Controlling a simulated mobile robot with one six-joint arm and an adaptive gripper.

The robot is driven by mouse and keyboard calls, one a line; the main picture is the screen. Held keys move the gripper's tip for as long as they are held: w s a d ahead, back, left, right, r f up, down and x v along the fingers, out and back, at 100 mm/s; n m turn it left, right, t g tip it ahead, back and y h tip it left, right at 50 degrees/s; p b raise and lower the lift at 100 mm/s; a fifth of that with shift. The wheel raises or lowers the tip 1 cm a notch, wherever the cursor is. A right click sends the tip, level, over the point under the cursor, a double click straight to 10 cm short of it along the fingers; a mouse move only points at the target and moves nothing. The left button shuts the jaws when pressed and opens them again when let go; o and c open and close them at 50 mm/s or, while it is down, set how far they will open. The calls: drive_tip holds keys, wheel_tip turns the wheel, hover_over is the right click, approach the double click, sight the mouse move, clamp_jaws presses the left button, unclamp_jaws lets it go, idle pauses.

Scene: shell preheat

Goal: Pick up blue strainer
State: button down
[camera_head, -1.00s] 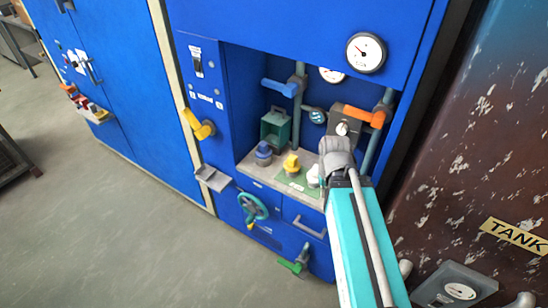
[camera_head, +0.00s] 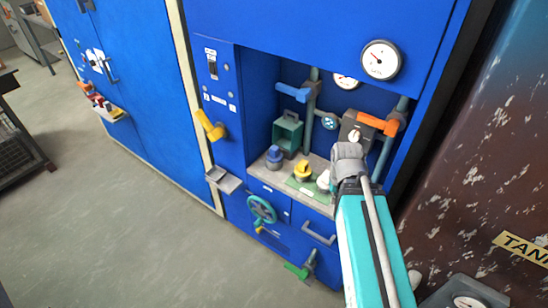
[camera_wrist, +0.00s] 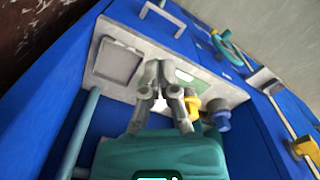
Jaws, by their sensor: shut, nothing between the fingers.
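The blue strainer (camera_head: 274,157) stands upright at the left of the grey shelf in the cabinet alcove. It shows at the right in the wrist view (camera_wrist: 218,118), to the right of the yellow one. My gripper (camera_wrist: 160,68) is shut and empty, with its grey fingertips over the shelf and apart from the blue strainer. In the head view my gripper's wrist end is over the right part of the shelf, and its fingertips are hard to make out.
A yellow strainer (camera_head: 303,172) and a white piece (camera_head: 323,181) stand right of the blue one on a green mat. A green box (camera_head: 288,130) stands behind. Blue (camera_head: 292,91) and orange (camera_head: 376,122) valve handles jut out above. A yellow handle (camera_head: 209,124) is left of the alcove.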

idle(0.3)
drive_tip(key=c, duration=1.1)
unclamp_jaws()
drive_tip(key=o, duration=0.4)
drive_tip(key=shift+w+f+n+b, duration=0.3)
drive_tip(key=shift+w+f+b, duration=0.1)
drive_tip(key=shift+f+b, duration=0.1)
drive_tip(key=o, duration=0.5)
drive_tip(key=w+f+n+h+b, duration=0.2)
drive_tip(key=w+f+b, duration=0.1)
drive_tip(key=shift+a+f+t+b, duration=0.2)
drive_tip(key=shift+t+b, duration=0.1)
drive_tip(key=shift+t, duration=0.1)
drive_tip(key=shift+o, duration=0.2)
drive_tip(key=w+a+f+n+t+h+b, duration=0.3)
drive_tip(key=w+a+n+b, duration=0.1)
drive_tip(key=w+n+b, duration=0.25)
drive_tip(key=w+a+f+n+t+h+b, duration=0.2)
drive_tip(key=w+a+f+n+h+b, duration=0.15)
drive_tip(key=w+n+b, duration=0.3)
drive_tip(key=w+a+n+t+b, duration=0.3)
drive_tip(key=a+n+b, duration=0.3)
drive_tip(key=a, duration=0.3)
drive_tip(key=w+a+f+n+t+h+b, duration=0.1)
drive_tip(key=w+a+n+t+b, duration=0.3)
drive_tip(key=a, duration=0.6)
drive_tip(key=n+t+b, duration=0.2)
drive_tip(key=n+b, duration=0.1)
drive_tip(key=shift+a+n, duration=0.3)
drive_tip(key=shift+n, duration=0.1)
